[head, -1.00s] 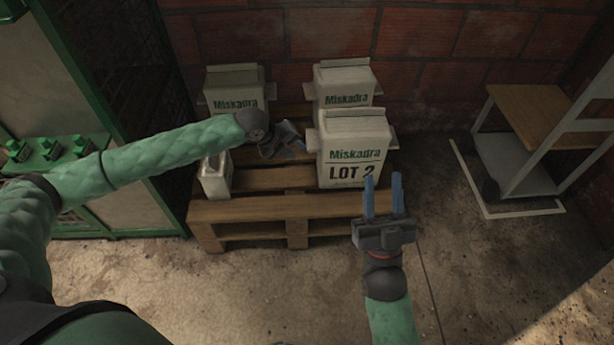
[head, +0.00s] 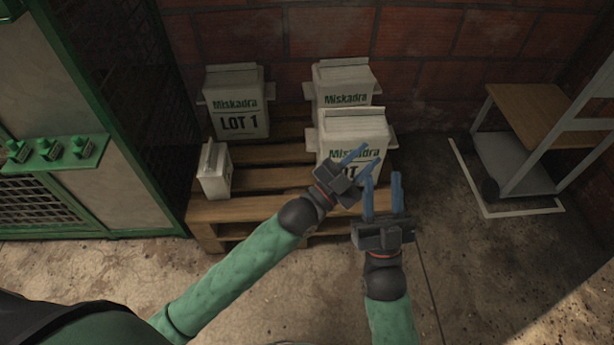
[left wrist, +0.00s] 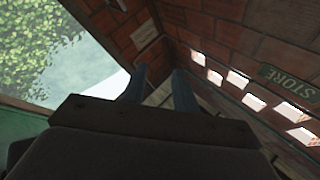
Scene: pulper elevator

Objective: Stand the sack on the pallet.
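A white sack marked LOT 2 (head: 352,127) stands upright at the front right of the wooden pallet (head: 240,211). A sack marked LOT 1 (head: 237,100) stands at the back left, and another Miskadra sack (head: 343,84) at the back right. A narrower pale object (head: 215,171), with no lettering I can read, stands at the front left. My left gripper (head: 368,160) is open in front of the LOT 2 sack and covers part of its lettering. My right gripper (head: 383,182) is open and empty, just below the left. The left wrist view shows two separated blue fingers (left wrist: 160,85) with nothing between them.
A green-framed cage or cabinet (head: 110,90) with green knobs is on the left. A trolley with a wooden top (head: 535,115) stands on the right, by a white floor line. A brick wall (head: 430,60) is behind. The pallet's middle and the floor right of it are clear.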

